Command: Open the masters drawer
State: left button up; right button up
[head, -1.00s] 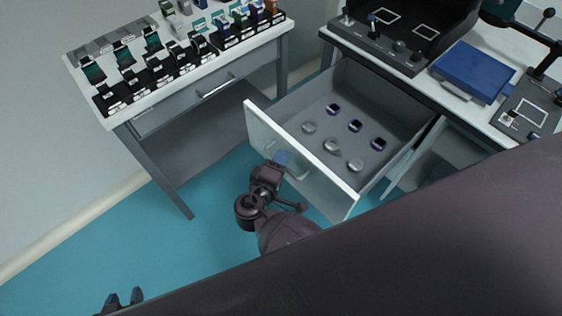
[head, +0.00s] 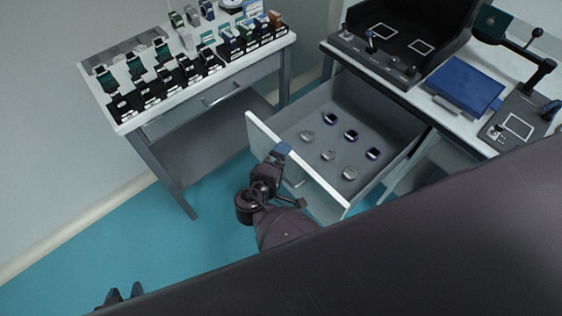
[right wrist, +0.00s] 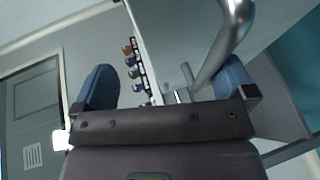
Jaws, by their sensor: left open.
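A deep grey drawer with a white front (head: 325,200) stands pulled out from under the right bench. Several round silver and dark watch-like pieces (head: 327,155) lie in it. No label is readable. My right gripper (head: 281,150) is at the left part of this front, its blue tip by the top edge. The drawer's bar handle (head: 293,184) is just below and partly hidden. In the right wrist view the blue fingers are apart, and a metal bar (right wrist: 218,55) shows between them, close to the right finger. My left gripper (head: 121,296) is open and empty at the bottom left, over the floor.
The left table (head: 120,118) holds watches on black stands and has a closed drawer (head: 205,101). The right bench carries a blue case (head: 465,82) and a dark booth (head: 400,30). Turquoise floor is free in front.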

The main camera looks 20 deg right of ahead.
notch_tip(320, 180, up, 15)
jog(key=w+p, duration=0.1)
jog(key=p, duration=0.6)
jog(key=shift+d+f+m+h, duration=0.15)
jog(key=shift+d+m+h, duration=0.1)
jog(key=shift+m+h, duration=0.05)
jog(key=shift+s+r+p, duration=0.35)
jog(key=shift+r+p, duration=0.15)
jog(key=shift+r, duration=0.05)
jog(key=c, duration=0.8)
jog(key=shift+s+a+r, duration=0.15)
jog(key=shift+s+r, duration=0.2)
jog(key=shift+s, duration=0.2)
jog(key=shift+c, duration=0.3)
jog(key=shift+w+f+t, duration=0.15)
jog(key=shift+w+t, duration=0.1)
jog(key=shift+t, duration=0.05)
pick_arm(q)
notch_tip(320, 180, up, 11)
jog(key=shift+s+f+t, duration=0.15)
jog(key=shift+f+t, duration=0.05)
jog(key=shift+t, duration=0.2)
pick_arm(e)
jog(key=shift+a, duration=0.1)
